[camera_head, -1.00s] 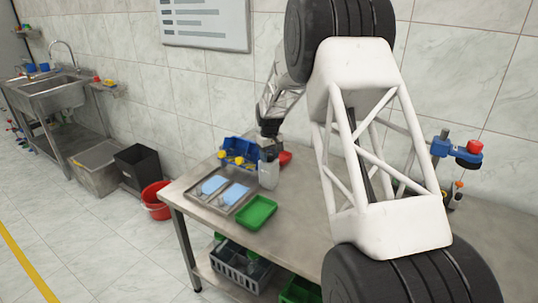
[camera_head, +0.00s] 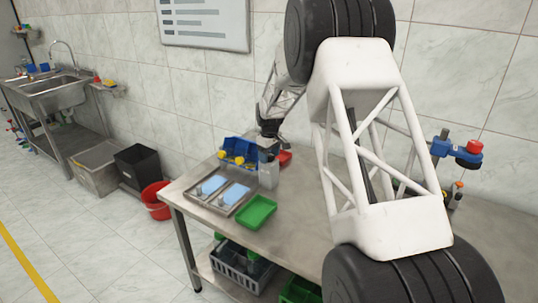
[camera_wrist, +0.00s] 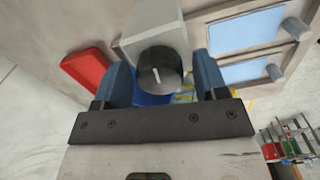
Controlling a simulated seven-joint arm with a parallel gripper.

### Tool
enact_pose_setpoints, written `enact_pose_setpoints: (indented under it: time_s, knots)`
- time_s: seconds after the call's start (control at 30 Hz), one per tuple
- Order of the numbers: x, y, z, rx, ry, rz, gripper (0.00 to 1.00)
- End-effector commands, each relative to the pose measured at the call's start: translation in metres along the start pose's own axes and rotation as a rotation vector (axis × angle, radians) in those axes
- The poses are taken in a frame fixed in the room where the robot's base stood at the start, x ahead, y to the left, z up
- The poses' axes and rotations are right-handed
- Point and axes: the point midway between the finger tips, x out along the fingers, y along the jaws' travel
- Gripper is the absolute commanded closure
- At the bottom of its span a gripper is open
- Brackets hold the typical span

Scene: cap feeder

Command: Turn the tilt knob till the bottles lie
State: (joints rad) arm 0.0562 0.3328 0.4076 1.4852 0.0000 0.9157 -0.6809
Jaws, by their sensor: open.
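The round dark knob (camera_wrist: 160,72) with a white mark sits in front of a light grey housing (camera_wrist: 148,28) in the wrist view. The mark runs nearly up and down in the picture. My gripper (camera_wrist: 163,70) is open, with one blue finger on each side of the knob and visible gaps between. In the head view my gripper (camera_head: 268,148) is over the grey housing (camera_head: 268,176), and the knob is hidden there. I cannot clearly make out bottles; small grey cylinders (camera_wrist: 295,28) stand beside light blue panels (camera_wrist: 245,30).
A metal tray (camera_head: 218,207) with the blue panels and a green tray (camera_head: 257,211) lie left of and in front of the housing. A blue bin (camera_head: 240,151) with yellow pieces stands behind. A red tray (camera_wrist: 86,72) is close to one finger.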

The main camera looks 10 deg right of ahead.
Motion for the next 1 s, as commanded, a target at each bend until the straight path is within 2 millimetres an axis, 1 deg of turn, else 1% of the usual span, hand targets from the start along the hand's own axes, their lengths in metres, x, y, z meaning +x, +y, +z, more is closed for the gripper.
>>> enact_pose_setpoints:
  time_s: [0.3,0.4,0.53,0.77,1.0]
  knots:
    - [-0.0002,0.0,-0.0001,-0.241,0.0,0.0,0.34]
    - [-0.0001,0.0,0.0,-0.298,0.0,0.0,0.34]
    - [0.0,0.0,0.0,-0.334,0.0,0.0,0.34]
    - [0.0001,0.0,0.0,-0.336,0.0,0.0,0.34]
    - [0.0002,-0.0001,0.0,-0.335,0.0,0.0,0.71]
